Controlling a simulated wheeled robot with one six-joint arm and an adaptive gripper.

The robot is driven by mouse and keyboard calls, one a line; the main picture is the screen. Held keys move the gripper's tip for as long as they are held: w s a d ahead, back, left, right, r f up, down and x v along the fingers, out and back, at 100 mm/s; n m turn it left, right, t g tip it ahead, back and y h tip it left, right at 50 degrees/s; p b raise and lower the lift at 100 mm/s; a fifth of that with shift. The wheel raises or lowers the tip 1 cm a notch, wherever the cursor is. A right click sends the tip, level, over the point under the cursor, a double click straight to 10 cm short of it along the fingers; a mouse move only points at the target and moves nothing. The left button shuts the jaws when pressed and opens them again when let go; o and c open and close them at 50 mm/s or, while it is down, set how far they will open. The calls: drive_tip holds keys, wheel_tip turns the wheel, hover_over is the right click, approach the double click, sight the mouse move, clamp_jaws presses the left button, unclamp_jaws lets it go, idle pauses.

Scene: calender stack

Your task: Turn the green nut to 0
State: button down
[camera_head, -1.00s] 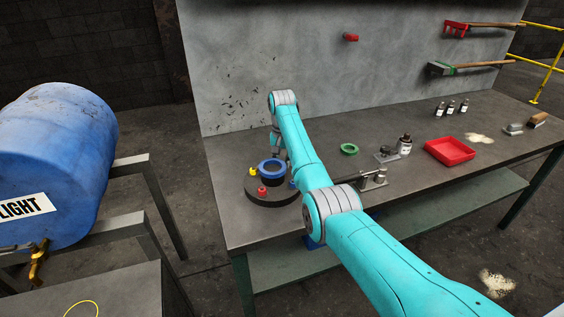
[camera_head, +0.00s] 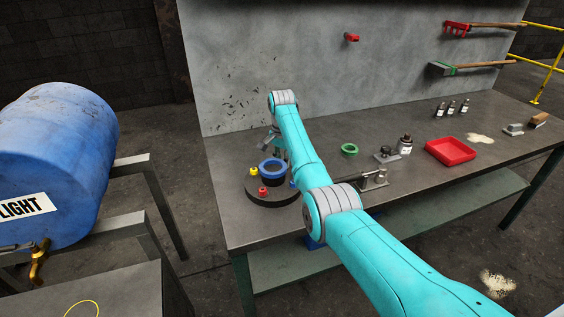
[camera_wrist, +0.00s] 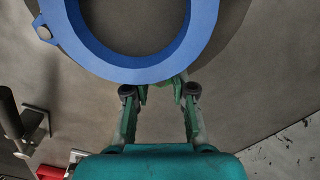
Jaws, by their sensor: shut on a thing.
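A dark round base (camera_head: 274,200) stands on the workbench with a blue ring (camera_head: 272,165) raised over its middle. A red nut (camera_head: 263,191) and a yellow nut (camera_head: 254,171) sit around its rim. My gripper (camera_head: 268,140) is at the far side of the base, tilted. In the wrist view my gripper (camera_wrist: 162,90) reaches under the edge of the blue ring (camera_wrist: 140,75), its fingers close together on something mostly hidden. I take this to be the green nut, of which I see no clear part. Its mark and the 0 do not show.
A loose green ring (camera_head: 349,149) lies right of my arm. A grey metal fixture (camera_head: 374,179) is close beside my arm. A red tray (camera_head: 450,149) and bottles (camera_head: 451,108) are further right. The wall (camera_head: 310,60) rises behind the bench.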

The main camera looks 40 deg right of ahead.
idle(0.4)
drive_tip(key=c, duration=1)
unclamp_jaws()
drive_tip(key=shift+o, duration=0.2)
wheel_tip(320, 180, up, 12)
